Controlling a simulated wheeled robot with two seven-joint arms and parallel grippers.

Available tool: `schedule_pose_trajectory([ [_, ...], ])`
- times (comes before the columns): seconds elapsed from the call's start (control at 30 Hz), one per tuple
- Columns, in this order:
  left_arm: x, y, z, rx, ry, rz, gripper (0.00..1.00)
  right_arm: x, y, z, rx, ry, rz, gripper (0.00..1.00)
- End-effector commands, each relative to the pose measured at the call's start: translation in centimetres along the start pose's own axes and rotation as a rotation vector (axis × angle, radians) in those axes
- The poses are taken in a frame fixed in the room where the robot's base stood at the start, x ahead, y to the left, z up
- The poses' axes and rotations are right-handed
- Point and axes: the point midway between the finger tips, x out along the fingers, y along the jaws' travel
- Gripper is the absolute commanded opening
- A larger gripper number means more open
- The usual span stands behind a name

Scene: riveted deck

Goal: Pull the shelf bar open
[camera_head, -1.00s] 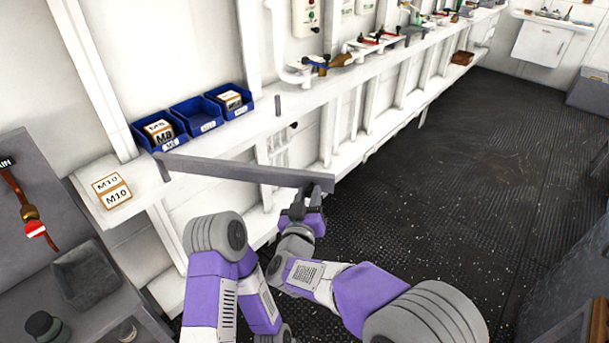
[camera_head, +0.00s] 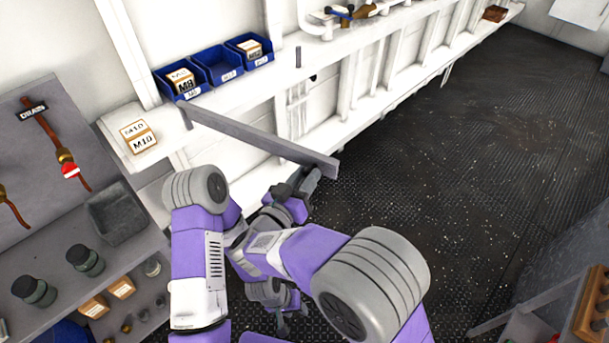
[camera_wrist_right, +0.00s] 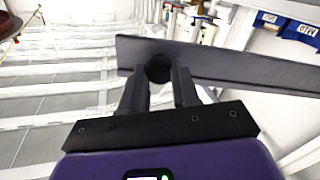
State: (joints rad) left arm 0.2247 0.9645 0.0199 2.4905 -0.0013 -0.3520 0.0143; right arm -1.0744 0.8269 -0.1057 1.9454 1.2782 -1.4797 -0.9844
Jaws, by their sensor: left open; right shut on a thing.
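The shelf bar (camera_head: 260,138) is a long flat grey bar. Its left end is at the shelf's front edge, and its right end stands out from the shelf over the floor, at a wide angle to the edge. My right gripper (camera_head: 308,180) is at the bar's outer end. In the right wrist view its fingers (camera_wrist_right: 160,85) are shut on a dark round knob (camera_wrist_right: 158,68) on the bar (camera_wrist_right: 225,68). My left gripper (camera_head: 281,325) is low in the head view, open, below my right arm and away from the bar.
The white shelf (camera_head: 225,95) holds blue bins (camera_head: 218,65) and an M10 box (camera_head: 138,136). A short grey post (camera_head: 298,57) stands at its edge. A grey bench with jars (camera_head: 85,260) is at left. Dark floor (camera_head: 450,150) is open at right.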

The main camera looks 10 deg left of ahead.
Motion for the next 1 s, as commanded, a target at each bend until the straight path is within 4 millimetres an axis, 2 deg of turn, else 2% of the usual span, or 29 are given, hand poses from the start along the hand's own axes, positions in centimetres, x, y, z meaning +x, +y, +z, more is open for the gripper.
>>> schedule_pose_trajectory([
  [0.03,0.0,0.0,0.0,0.0,0.0,0.0,0.43,0.0,0.0,-0.2,0.005,0.003,0.001,0.0],
  [0.07,0.0,0.0,0.0,0.0,0.0,0.0,0.43,0.0,0.0,-0.2,0.005,0.004,0.001,0.32],
  [0.2,0.0,0.0,0.0,0.0,0.0,0.0,0.43,0.0,0.0,-0.1,0.004,0.003,0.0,0.53],
  [0.23,0.0,0.0,0.0,0.0,0.0,0.0,0.43,0.0,0.0,-0.1,0.003,0.002,0.0,0.56],
  [0.57,-0.1,0.1,0.0,0.0,0.0,0.0,0.43,0.0,0.1,-0.5,0.003,0.001,-0.001,0.56],
  [0.67,-0.5,0.2,0.0,0.0,0.0,0.0,0.43,0.0,0.5,-1.7,0.005,0.002,-0.001,0.56],
  [1.0,-2.2,0.8,0.1,0.0,0.0,0.0,0.43,0.0,2.5,-7.8,0.006,0.002,0.0,0.56],
])
